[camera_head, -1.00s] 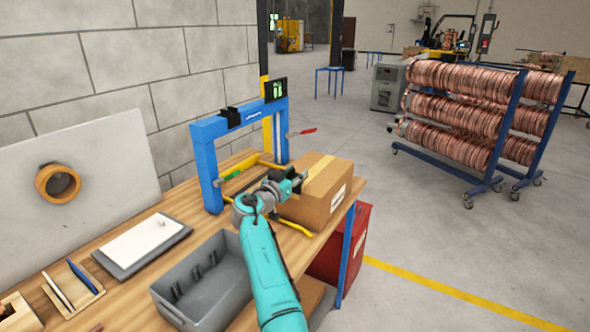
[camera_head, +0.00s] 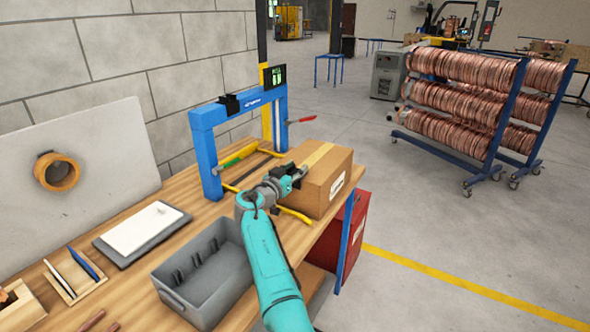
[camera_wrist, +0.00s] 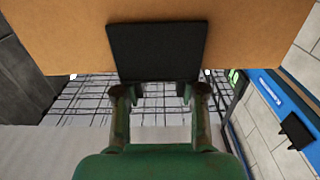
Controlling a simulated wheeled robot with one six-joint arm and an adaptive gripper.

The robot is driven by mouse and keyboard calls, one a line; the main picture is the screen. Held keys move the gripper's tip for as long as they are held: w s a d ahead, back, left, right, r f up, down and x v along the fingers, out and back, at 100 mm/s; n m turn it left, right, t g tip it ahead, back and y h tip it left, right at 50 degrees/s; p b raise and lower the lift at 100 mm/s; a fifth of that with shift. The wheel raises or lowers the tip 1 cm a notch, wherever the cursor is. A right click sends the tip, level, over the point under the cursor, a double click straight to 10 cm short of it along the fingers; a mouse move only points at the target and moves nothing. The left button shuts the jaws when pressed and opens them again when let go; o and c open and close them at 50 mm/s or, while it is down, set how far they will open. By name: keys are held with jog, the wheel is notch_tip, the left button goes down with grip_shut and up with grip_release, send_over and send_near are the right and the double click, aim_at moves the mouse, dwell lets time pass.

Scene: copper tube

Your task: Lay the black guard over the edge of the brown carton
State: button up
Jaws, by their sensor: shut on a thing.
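The brown carton (camera_head: 325,197) stands at the right end of the wooden bench, with a pale tape strip along its top. In the wrist view its brown surface (camera_wrist: 60,35) fills the upper part. The black guard (camera_wrist: 157,48) is a flat dark plate in front of that surface; I cannot tell whether it touches. My gripper (camera_wrist: 160,92) is shut on the guard's near end, one finger at each side. In the head view my gripper (camera_head: 295,175) is at the carton's left side, near its top edge. The guard is too small to make out clearly there.
A blue frame (camera_head: 207,155) with yellow arms stands on the bench (camera_head: 180,255) just left of the carton. A grey bin (camera_head: 205,280) sits nearer, beside my arm. A red cabinet (camera_head: 350,235) is below the carton. Open floor lies to the right.

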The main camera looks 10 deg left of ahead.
dwell(0.3)
jog(key=o, duration=1.2)
